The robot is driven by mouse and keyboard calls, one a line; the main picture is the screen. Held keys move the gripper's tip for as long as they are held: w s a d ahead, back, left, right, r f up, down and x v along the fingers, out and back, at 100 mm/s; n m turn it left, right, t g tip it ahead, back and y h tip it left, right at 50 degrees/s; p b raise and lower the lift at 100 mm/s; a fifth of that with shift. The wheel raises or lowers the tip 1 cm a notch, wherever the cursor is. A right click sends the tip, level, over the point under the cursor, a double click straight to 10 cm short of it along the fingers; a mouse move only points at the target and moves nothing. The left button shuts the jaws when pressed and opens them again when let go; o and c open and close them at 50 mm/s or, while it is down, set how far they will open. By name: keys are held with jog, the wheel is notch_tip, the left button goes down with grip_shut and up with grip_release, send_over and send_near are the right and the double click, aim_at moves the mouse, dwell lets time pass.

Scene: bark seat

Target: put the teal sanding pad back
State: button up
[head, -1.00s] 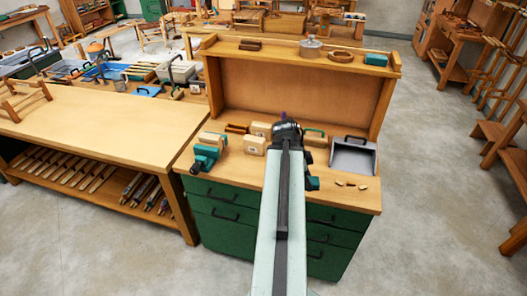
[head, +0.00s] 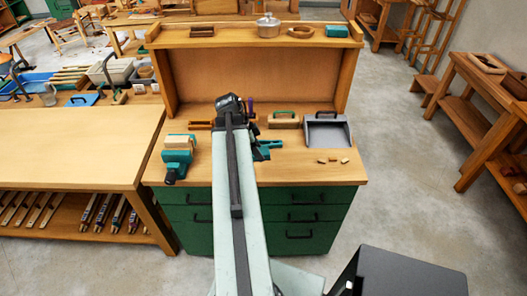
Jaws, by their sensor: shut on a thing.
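A teal block (head: 337,31), which looks like a sanding pad, lies on the top shelf of the bench hutch at the right end. My gripper (head: 231,103) is seen from behind at the end of my pale arm, over the back of the bench top. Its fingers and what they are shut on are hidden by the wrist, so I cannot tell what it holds. A teal and dark item (head: 267,148) shows just right of my arm, partly covered by it; I cannot tell what it is.
On the shelf are a brown block (head: 202,31), a metal pot (head: 268,27) and a wooden ring (head: 300,32). On the bench top (head: 300,176) are a teal vise (head: 178,157), a handled wooden block (head: 284,120), a grey dustpan (head: 327,133) and small wood bits (head: 333,160).

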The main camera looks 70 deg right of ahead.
jog(key=m+b, duration=0.1)
send_over(269, 166)
jog(key=w, duration=0.1)
notch_tip(269, 166, down, 2)
jog(key=f+b, duration=0.6)
jog(key=shift+a+f, duration=0.25)
jog(key=shift+a, duration=0.15)
jog(key=shift+f+b, duration=0.25)
jog(key=shift+b, duration=0.2)
jog(key=o, duration=1.3)
jog(key=shift+c, duration=0.2)
jog(key=shift+o, duration=0.3)
jog(key=shift+o, duration=1.4)
jog(key=shift+w, duration=0.1)
